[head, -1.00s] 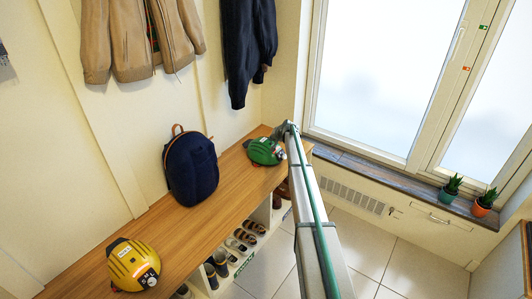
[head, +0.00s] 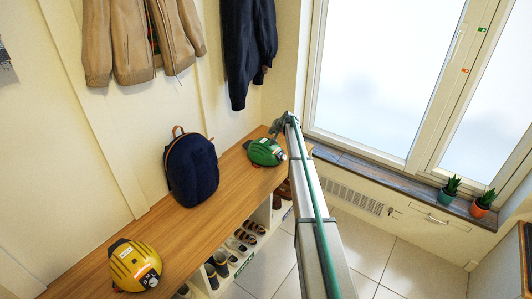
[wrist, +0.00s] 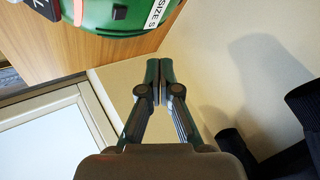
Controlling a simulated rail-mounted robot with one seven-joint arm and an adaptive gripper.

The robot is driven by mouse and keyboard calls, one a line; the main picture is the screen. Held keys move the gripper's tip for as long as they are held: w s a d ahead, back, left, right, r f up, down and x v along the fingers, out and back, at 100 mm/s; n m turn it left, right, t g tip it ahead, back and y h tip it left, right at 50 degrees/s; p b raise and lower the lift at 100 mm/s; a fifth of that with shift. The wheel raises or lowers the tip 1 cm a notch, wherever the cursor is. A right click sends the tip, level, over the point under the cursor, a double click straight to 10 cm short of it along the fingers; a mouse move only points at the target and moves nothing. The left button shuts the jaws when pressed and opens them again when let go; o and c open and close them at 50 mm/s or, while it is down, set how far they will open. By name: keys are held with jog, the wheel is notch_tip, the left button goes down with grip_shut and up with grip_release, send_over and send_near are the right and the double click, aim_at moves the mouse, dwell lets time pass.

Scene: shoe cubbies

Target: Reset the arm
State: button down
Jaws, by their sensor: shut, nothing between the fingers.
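My gripper (wrist: 160,80) is shut and empty in the wrist view, its two fingers side by side. In the head view my gripper (head: 276,129) is small and sits just above and behind the green helmet (head: 265,152) at the far end of the wooden bench. The helmet also shows upside down at the top of the wrist view (wrist: 108,14), with a white size label. The fingertips appear apart from it, against the cream wall. My arm reaches from the bottom of the head view to the far bench end.
A yellow helmet (head: 134,264) and a navy backpack (head: 191,170) stand on the bench (head: 85,260). A tan jacket (head: 142,40) and dark clothing (head: 249,45) hang above. Shoes (head: 240,238) fill the cubbies below. A window and sill with potted plants (head: 482,205) are right.

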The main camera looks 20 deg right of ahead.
jog(key=shift+r, duration=0.35)
jog(key=shift+f, duration=0.1)
jog(key=s+a+f+n+g, duration=0.1)
jog(key=s+a+f+g, duration=0.2)
jog(key=s+a+f, duration=0.75)
jog(key=s+a+f+n+g+p, duration=0.1)
jog(key=s+a+f+g, duration=0.25)
jog(key=s, duration=1.45)
jog(key=s+a+f+n+g, duration=0.2)
jog(key=s+a+f, duration=0.5)
jog(key=s, duration=0.8)
jog(key=s+a+n+g+p, duration=0.1)
jog(key=s+a+g, duration=0.1)
jog(key=s, duration=1.3)
jog(key=s+a+f+n+g+p, duration=0.1)
jog(key=s+a+g, duration=0.2)
jog(key=s, duration=1.3)
jog(key=s+a+f+n+g+h+p, duration=0.1)
jog(key=s+a, duration=0.5)
jog(key=s, duration=0.9)
jog(key=shift+s+a+g, duration=0.25)
jog(key=shift+s+g, duration=0.15)
jog(key=shift+g, duration=0.35)
